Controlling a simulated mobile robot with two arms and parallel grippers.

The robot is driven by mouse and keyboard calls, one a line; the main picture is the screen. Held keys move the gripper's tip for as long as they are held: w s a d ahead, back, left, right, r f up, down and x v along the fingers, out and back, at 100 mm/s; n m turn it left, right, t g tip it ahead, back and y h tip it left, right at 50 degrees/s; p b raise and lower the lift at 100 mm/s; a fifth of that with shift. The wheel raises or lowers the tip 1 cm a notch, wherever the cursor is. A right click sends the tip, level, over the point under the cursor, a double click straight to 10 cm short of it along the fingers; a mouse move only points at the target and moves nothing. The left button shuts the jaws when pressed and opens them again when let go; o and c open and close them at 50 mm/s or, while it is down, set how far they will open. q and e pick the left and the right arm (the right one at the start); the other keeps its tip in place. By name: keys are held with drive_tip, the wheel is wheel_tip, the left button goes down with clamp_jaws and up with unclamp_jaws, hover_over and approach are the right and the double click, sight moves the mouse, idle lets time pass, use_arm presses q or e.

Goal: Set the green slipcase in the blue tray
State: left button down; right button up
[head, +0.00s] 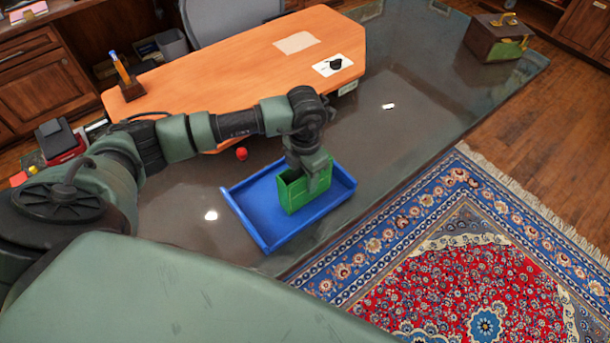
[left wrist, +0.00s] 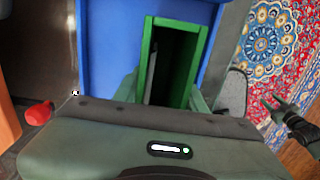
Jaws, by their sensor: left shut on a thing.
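The green slipcase (head: 292,193) is a hollow box, upright within the outline of the blue tray (head: 254,232) in the head view. I cannot tell whether its base touches the tray floor. My left gripper (head: 317,179) is shut on the slipcase from above. In the left wrist view the slipcase (left wrist: 147,58) shows its open side between the fingers, with the blue tray (left wrist: 103,50) behind it. My right gripper (left wrist: 274,103) shows small at the right of the left wrist view, its fingers apart and empty, away from the tray.
The tray stands on a dark glossy tabletop (head: 390,130). A red ball-like thing (head: 241,153) lies behind the tray. An orange wooden desk section (head: 240,75) carries a pen holder (head: 131,90). A brown case (head: 497,40) stands at the far right. A patterned rug (head: 460,270) covers the floor.

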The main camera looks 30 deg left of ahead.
use_arm(q)
drive_tip(key=c, duration=1.3)
unclamp_jaws()
drive_tip(key=shift+f, duration=0.15)
drive_tip(key=o, duration=0.5)
drive_tip(key=shift+r, duration=0.2)
wheel_tip(320, 180, up, 12)
drive_tip(key=b, duration=0.3)
